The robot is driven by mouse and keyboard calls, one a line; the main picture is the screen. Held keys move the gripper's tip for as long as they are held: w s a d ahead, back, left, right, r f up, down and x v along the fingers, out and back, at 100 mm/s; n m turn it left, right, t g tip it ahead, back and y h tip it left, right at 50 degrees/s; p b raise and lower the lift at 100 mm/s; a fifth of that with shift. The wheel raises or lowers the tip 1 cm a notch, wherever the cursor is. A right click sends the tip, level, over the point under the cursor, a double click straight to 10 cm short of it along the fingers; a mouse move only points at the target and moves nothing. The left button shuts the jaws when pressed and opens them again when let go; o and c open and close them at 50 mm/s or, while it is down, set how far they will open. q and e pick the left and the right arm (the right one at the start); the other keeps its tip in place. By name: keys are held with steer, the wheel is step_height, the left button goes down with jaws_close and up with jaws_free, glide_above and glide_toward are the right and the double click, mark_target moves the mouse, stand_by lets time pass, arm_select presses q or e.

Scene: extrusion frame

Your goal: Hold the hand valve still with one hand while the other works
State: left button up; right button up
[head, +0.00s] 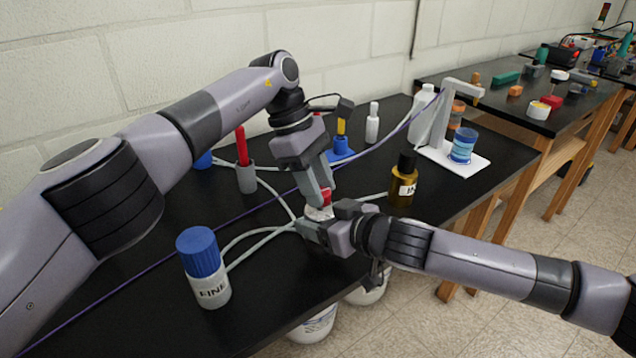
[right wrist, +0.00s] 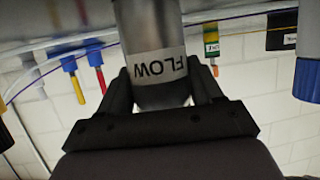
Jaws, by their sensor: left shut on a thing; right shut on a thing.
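The hand valve has a grey body with a white band (head: 318,213) and a red top (head: 327,197), in the middle of the black bench. In the right wrist view its grey body (right wrist: 155,70) carries an upside-down label reading FLOW. My right gripper (head: 312,226) comes from the right and is shut around the body; its fingers (right wrist: 163,92) flank the body in the right wrist view. My left gripper (head: 324,196) reaches down from above and is shut on the red top. The fingers hide most of the valve.
A blue-capped bottle labelled FINE (head: 205,270) stands at front left. A brown bottle (head: 403,182) stands close on the right. Grey tubes (head: 258,232) run to the valve. A red-handled holder (head: 243,160) stands behind left. A white stand (head: 455,158) holds a blue-striped cup.

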stand_by(0.3)
arm_select(q)
steer(key=o, duration=0.8)
steer(key=shift+n, duration=0.4)
